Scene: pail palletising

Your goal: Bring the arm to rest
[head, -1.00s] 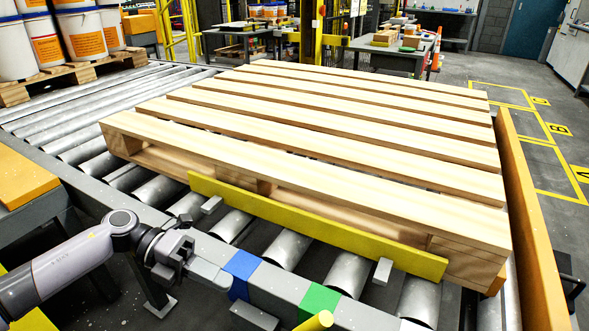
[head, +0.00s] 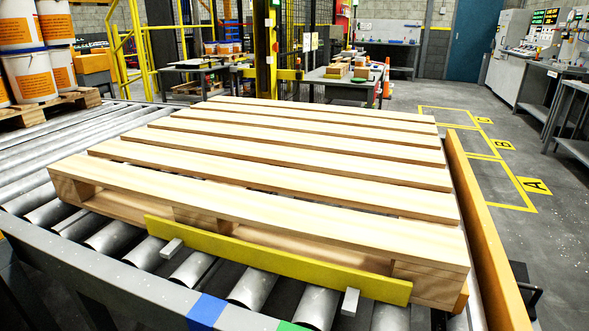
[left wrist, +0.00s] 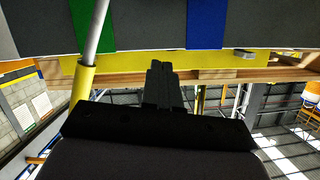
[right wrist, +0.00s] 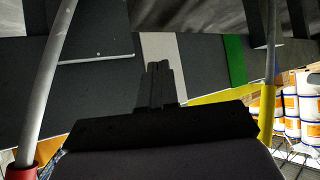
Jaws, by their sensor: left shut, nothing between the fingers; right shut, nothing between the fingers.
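My left gripper (left wrist: 160,82) shows in the left wrist view with its dark fingers together and nothing between them. Beyond it are the grey conveyor rail with green and blue marks, the yellow stop bar and the pallet's edge. My right gripper (right wrist: 159,80) shows in the right wrist view, also shut and empty, in front of the rail with white and green marks. Neither gripper is in the head view. An empty wooden pallet (head: 270,165) lies on the roller conveyor (head: 110,235), behind the yellow stop bar (head: 270,262).
White pails (head: 30,68) with orange labels stand on another pallet at the back left. An orange guard rail (head: 485,235) runs along the right side. Yellow floor bays (head: 535,186) and work tables lie beyond. A yellow-ended post (left wrist: 84,80) stands close beside my left gripper.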

